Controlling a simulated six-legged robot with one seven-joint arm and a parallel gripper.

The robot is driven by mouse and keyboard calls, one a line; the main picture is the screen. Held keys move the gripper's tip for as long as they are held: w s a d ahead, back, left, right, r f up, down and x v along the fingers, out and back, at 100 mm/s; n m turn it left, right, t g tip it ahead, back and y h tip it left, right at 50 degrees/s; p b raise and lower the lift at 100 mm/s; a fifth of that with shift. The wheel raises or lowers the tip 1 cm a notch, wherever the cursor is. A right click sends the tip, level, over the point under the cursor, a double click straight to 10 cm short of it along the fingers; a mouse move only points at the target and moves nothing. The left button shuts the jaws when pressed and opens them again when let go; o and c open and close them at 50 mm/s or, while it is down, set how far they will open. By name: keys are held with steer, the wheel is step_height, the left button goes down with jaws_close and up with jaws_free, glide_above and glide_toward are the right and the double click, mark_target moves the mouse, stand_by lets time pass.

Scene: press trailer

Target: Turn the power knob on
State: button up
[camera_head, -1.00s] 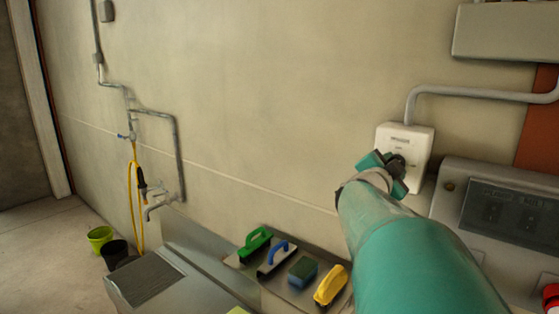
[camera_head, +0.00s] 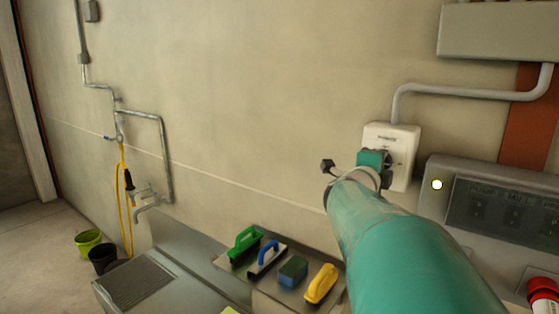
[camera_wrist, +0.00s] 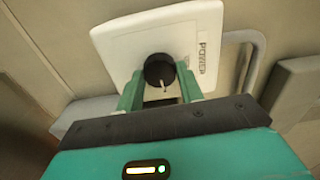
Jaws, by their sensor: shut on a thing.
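The power knob (camera_wrist: 159,69) is a round black knob with a pale pointer mark. It sits on a white wall box (camera_wrist: 118,48) with the word POWER printed beside it. My gripper (camera_wrist: 160,88) has its two green fingers on either side of the knob, shut on it. In the head view, my gripper (camera_head: 374,165) is at the face of the white box (camera_head: 403,146) and hides the knob.
A conduit (camera_head: 470,90) runs above the box. Open wall lies left of the box.

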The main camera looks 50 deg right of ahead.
steer(key=shift+m, duration=0.3)
steer(key=o, duration=1)
steer(key=shift+w+d, duration=0.1)
steer(key=shift+w, duration=0.05)
steer(key=s+a, duration=0.2)
steer(key=a, duration=1.1)
steer(key=shift+s+a, duration=0.2)
steer(key=shift+a, duration=0.2)
